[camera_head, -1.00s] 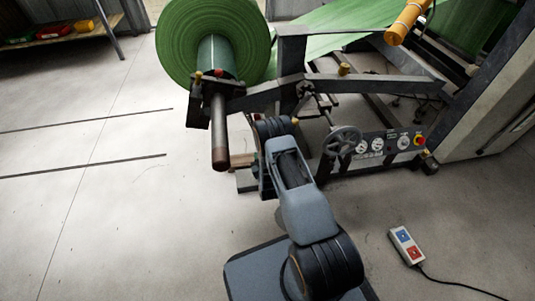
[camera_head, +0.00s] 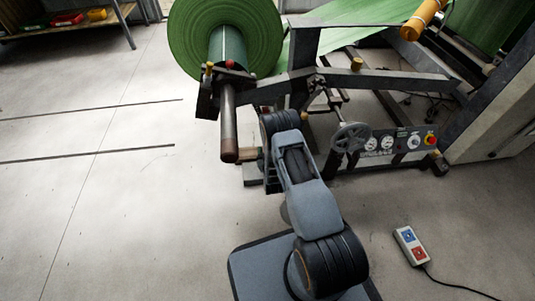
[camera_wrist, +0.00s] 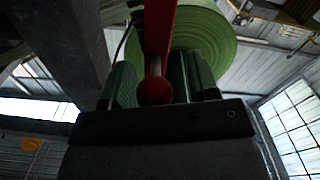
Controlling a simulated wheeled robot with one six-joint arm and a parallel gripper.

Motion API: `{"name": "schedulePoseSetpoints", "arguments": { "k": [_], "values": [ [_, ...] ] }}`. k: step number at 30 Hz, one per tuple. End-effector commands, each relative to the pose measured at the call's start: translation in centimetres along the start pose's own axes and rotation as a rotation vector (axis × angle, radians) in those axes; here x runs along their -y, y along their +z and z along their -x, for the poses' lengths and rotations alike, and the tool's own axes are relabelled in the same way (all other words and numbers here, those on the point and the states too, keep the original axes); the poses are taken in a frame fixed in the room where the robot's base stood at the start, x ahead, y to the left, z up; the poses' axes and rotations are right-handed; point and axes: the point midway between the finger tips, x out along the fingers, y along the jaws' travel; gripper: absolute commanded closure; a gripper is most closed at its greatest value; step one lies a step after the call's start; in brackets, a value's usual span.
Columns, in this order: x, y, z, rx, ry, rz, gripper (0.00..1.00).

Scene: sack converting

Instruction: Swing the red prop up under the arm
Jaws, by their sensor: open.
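In the wrist view the red prop (camera_wrist: 160,28) runs down from the top edge and ends in a red ball (camera_wrist: 155,91). The ball lies between the two green-padded fingers of my gripper (camera_wrist: 158,82), which is open; a gap seems to show on each side, though I cannot tell about contact. The dark steel arm (camera_head: 385,79) of the stand reaches across the head view, with the green roll (camera_head: 190,40) on its shaft at the left end. In the head view my gripper and the prop are hidden behind my own arm links.
A handwheel (camera_head: 350,137) and a control panel (camera_head: 400,142) sit right of my arm. The bare shaft end (camera_head: 228,135) sticks out close on the left. A pendant (camera_head: 411,246) with a cable lies on the floor at right. Open floor spreads to the left.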

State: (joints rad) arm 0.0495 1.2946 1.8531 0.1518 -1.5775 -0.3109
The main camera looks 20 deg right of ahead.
Motion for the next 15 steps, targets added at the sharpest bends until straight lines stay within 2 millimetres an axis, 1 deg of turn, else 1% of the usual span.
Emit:
{"name": "schedulePoseSetpoints", "arguments": {
  "k": [2, 5, 15],
  "values": [
    [0.0, 0.0, 0.5, 0.003, -0.002, 0.000, 0.46],
    [0.0, -0.1, 1.9, 0.005, -0.003, 0.001, 0.46],
    [0.1, -0.2, 8.8, 0.005, -0.006, 0.002, 0.46]
  ]
}}
